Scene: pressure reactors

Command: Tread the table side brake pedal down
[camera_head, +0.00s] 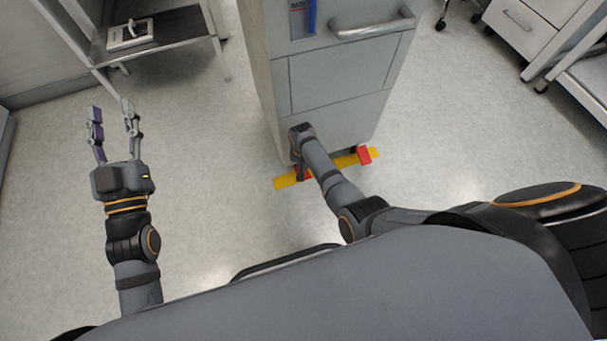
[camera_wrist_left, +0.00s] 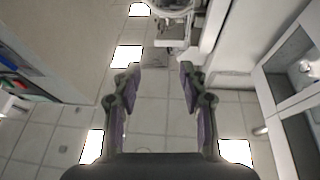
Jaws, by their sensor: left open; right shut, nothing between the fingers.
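A grey cart (camera_head: 330,75) with a metal handle stands at the centre of the head view. At its foot lies a yellow strip (camera_head: 287,182) with a red pedal (camera_head: 365,155) near its right end. A second red pedal (camera_head: 306,174) shows partly behind my right arm. My right gripper (camera_head: 301,172) points down at the cart's foot, close to this second pedal; it is shut, its tips are mostly hidden, and contact cannot be told. My left gripper (camera_head: 112,108) is open and empty over the floor, and its fingers also show in the left wrist view (camera_wrist_left: 163,75).
A metal table (camera_head: 165,50) with a small device on it stands at the upper left. White drawer units (camera_head: 520,25) on castors stand at the upper right. The floor around the cart is clear. The cart's handle (camera_head: 372,28) sticks out above my right arm.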

